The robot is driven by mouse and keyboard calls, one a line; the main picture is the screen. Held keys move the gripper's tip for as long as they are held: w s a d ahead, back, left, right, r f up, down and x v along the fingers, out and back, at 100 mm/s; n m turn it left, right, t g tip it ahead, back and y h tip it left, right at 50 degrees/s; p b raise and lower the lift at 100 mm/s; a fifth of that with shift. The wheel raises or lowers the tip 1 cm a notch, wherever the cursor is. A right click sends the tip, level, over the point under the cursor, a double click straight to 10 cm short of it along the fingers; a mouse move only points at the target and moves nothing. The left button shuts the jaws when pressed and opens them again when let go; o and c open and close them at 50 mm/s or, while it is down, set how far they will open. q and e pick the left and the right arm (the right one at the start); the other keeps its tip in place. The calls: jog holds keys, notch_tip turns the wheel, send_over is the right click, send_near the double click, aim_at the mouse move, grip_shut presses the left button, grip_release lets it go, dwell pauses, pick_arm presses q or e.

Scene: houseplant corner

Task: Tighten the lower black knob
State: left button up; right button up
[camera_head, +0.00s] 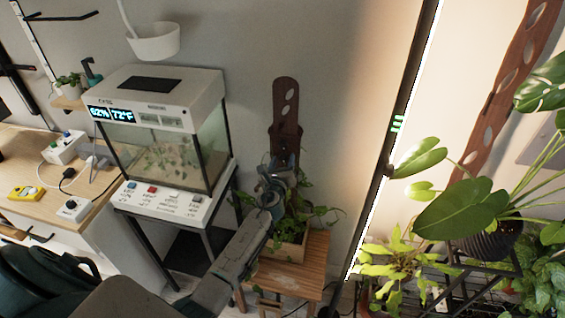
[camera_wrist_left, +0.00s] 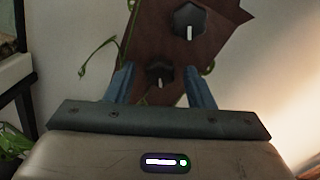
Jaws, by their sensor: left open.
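A brown wooden plank with holes (camera_head: 285,100) stands upright from a planter by the wall. It also shows in the left wrist view (camera_wrist_left: 150,38), tilted, with two black knobs on its face. The lower black knob (camera_wrist_left: 159,74), with a pale mark, appears between my left gripper's fingers. The upper black knob (camera_wrist_left: 188,20) is above and to the right of it. My left gripper (camera_head: 279,176) is open in front of the plank's lower part; I cannot tell whether its fingers touch the knob. In the head view my gripper and leaves hide the lower knob. My right gripper is not in view.
The planter (camera_head: 290,247) with trailing leaves stands on a wooden stool (camera_head: 312,268). A glass terrarium (camera_head: 165,150) on a stand is to the left. A leafy plant (camera_head: 465,208) fills the right side. Green vines hang close around the plank.

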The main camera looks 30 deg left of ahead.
pick_arm(q)
jog(key=v, duration=1)
jog(key=shift+s, duration=0.4)
jog(key=s+f+n+g+h+b, duration=0.1)
jog(key=s+f+n+g, duration=0.4)
jog(key=f, duration=0.8)
jog(key=s+f+n+g+h+b, duration=0.1)
jog(key=s+f+n, duration=0.3)
jog(key=s+f, duration=0.65)
jog(key=s+f+n+g+h+b, duration=0.1)
jog(key=s+f+n+g+b, duration=0.2)
jog(key=f, duration=1.3)
jog(key=s+f+n+g, duration=0.2)
jog(key=s+f+n, duration=0.3)
jog(key=s, duration=0.6)
jog(key=s+f+n+g+h, duration=0.1)
jog(key=s+f+n, duration=0.4)
jog(key=s, duration=0.7)
jog(key=s+f+n+g+b, duration=0.1)
jog(key=s+f+n+g, duration=0.2)
jog(key=s+f+n, duration=0.3)
jog(key=s+f, duration=0.3)
jog(key=s, duration=0.3)
jog(key=shift+d+g+h, duration=0.3)
jog(key=shift+f, duration=0.1)
